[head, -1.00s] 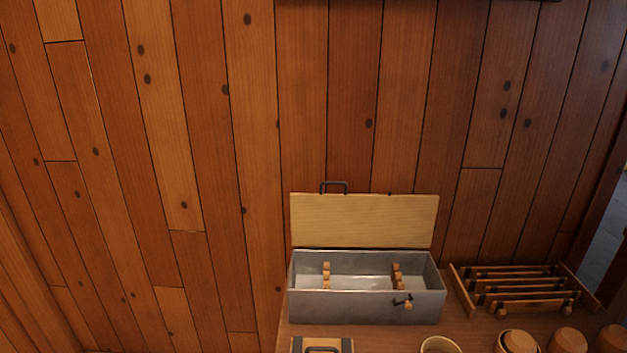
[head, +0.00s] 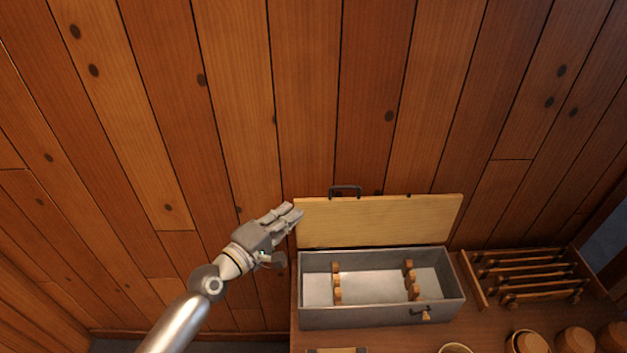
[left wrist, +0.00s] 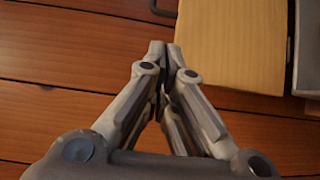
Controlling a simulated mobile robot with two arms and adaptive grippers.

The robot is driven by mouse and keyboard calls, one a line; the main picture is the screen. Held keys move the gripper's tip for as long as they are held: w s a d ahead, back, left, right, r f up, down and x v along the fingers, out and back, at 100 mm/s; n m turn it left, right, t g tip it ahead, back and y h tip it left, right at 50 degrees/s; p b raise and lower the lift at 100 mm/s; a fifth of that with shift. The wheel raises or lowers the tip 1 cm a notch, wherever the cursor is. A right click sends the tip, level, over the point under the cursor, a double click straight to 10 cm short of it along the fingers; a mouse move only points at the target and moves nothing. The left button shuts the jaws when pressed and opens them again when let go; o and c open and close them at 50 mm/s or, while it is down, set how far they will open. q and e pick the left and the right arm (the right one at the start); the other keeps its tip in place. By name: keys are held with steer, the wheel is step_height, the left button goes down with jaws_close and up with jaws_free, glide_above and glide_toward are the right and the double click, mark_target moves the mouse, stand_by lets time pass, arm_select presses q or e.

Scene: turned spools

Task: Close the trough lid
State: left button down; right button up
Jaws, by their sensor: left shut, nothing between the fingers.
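The trough (head: 380,315) is a grey metal box on the bench. Its pale wooden lid (head: 380,222) stands upright, open, along the back edge, with a dark handle (head: 346,190) on its top edge. My left gripper (head: 296,212) is shut and empty at the lid's left end; I cannot tell whether it touches the lid. In the left wrist view the closed fingertips (left wrist: 164,48) are close beside the lid (left wrist: 232,40), and part of the handle (left wrist: 163,8) shows at the top. My right gripper is not in view.
Small wooden holders (head: 409,280) stand inside the trough. A wooden rack (head: 530,275) is right of it. A pale cup (head: 455,348) and several round wooden pieces (head: 575,340) stand in front. The plank wall (head: 230,120) is close behind the lid.

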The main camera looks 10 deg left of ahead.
mark_target(312, 199)
arm_select(q)
steer(key=x, duration=0.6)
steer(key=r+p+x, duration=0.1)
steer(key=x, duration=0.2)
steer(key=shift+w+d, duration=0.25)
steer(key=shift+w, duration=0.3)
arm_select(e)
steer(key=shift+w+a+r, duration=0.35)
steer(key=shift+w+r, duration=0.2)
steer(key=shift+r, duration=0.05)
